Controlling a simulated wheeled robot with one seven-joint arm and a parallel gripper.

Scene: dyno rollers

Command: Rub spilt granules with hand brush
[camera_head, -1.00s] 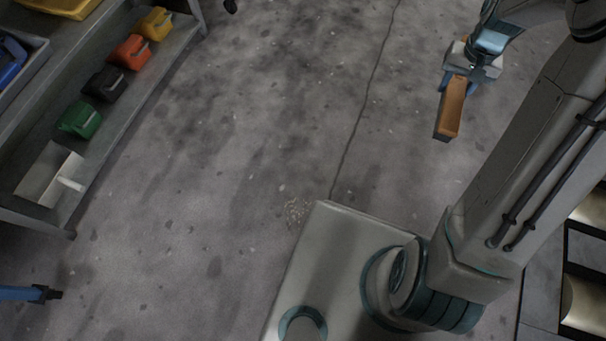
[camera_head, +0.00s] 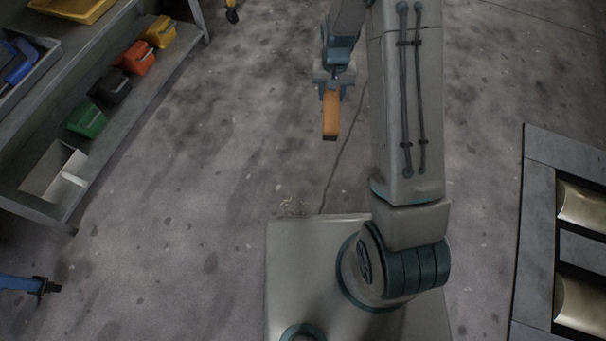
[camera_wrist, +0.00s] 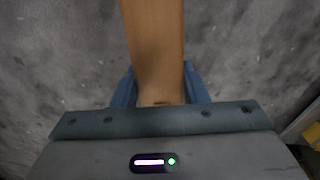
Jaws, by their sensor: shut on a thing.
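The hand brush (camera_head: 331,113) has an orange-brown wooden body and points down the picture in the head view, with a dark end. My gripper (camera_head: 331,86) is shut on it and holds it out over the floor. In the wrist view the brush (camera_wrist: 154,45) runs up from between the blue fingers of my gripper (camera_wrist: 158,88). Its bristles cannot be made out.
A grey shelf unit at the left carries yellow (camera_head: 159,32), orange (camera_head: 137,58), black (camera_head: 111,86) and green (camera_head: 86,120) bins and a dustpan-like metal piece (camera_head: 55,172). Rollers (camera_head: 580,207) in a dark frame lie at the right. The middle floor is clear.

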